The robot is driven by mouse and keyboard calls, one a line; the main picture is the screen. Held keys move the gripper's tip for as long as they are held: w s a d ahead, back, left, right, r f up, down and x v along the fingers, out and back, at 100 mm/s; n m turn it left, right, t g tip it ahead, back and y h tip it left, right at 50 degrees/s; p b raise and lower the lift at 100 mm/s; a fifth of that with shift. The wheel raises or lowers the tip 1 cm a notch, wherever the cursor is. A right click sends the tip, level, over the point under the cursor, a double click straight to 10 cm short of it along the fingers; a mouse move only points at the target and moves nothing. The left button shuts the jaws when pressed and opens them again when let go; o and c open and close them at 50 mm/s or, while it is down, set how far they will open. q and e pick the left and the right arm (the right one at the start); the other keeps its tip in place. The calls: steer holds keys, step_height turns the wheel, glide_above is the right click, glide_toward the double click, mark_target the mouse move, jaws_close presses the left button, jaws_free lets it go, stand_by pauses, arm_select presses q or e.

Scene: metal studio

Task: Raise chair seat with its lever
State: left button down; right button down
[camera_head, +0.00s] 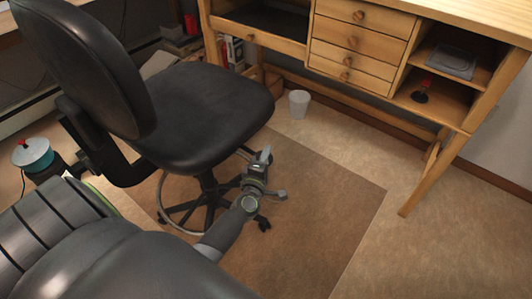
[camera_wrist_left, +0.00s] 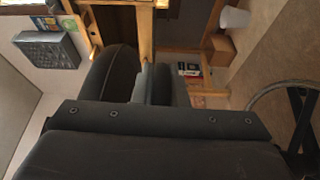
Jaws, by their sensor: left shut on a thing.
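The black office chair's seat (camera_head: 208,112) is in the middle left of the head view, with its backrest (camera_head: 95,65) to the left. Its post and footring (camera_head: 170,215) show below. My left gripper (camera_head: 265,155) is at the seat's right side, just below its edge, with the fingers pointing up. In the left wrist view the fingers (camera_wrist_left: 153,83) are close together beside the dark seat edge (camera_wrist_left: 110,75). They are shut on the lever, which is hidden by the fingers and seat. My right gripper is not in view.
A wooden desk (camera_head: 360,45) with drawers and an open shelf stands behind the chair. A white bin (camera_head: 299,103) is on the floor under it. A brown mat (camera_head: 320,200) lies under the chair. The floor to the right is clear.

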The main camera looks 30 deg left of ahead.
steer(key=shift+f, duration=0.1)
